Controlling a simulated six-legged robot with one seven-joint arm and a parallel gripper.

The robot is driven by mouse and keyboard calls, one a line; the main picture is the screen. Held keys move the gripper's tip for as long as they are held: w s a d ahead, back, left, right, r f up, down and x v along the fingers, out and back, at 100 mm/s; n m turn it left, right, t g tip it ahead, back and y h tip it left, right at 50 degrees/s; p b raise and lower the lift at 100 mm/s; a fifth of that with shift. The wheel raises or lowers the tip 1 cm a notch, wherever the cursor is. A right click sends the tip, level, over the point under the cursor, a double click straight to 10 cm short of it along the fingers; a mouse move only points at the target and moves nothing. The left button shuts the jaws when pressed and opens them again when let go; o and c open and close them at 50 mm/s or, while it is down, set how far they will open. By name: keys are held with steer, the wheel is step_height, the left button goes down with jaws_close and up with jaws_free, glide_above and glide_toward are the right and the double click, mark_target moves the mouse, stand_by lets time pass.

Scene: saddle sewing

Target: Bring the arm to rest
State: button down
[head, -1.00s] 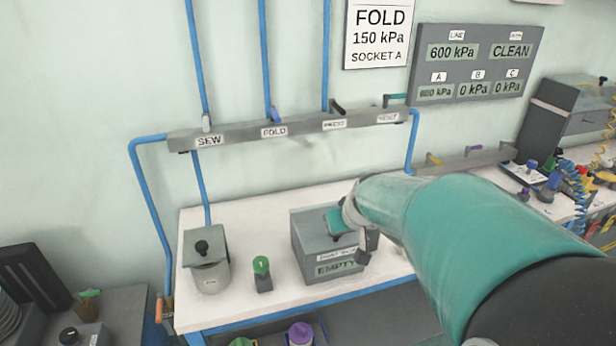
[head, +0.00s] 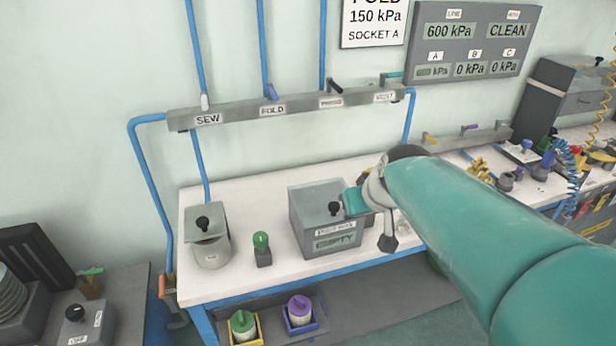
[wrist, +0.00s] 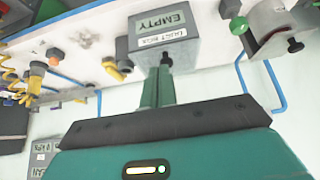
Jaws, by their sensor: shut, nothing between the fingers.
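My teal arm reaches in from the right in the head view. Its end, my gripper (head: 352,204), is over the right side of the grey box labelled EMPTY (head: 318,222) on the white table (head: 275,188). The wrist view shows my gripper (wrist: 165,72) shut, its narrow fingers together with nothing between them, pointing toward the box (wrist: 165,40). I cannot tell whether the fingertips touch the box or its knob.
A lidded metal pot (head: 208,240) and a green-topped piece (head: 262,248) stand left of the box. A grey rail (head: 290,108) with labelled valves runs behind. Green and purple spools (head: 300,310) sit below the table. Coiled hoses (head: 580,150) hang at the right.

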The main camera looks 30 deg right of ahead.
steer(key=shift+s+a+r, duration=0.1)
steer(key=shift+s, duration=0.25)
steer(key=shift+a, duration=0.1)
steer(key=s+a+n+g+y, duration=0.1)
steer(key=s+a+n, duration=0.1)
steer(key=a, duration=1.8)
steer(key=shift+s+a+n+y, duration=0.15)
steer(key=shift+s+n+y, duration=0.25)
steer(key=shift+s, duration=0.4)
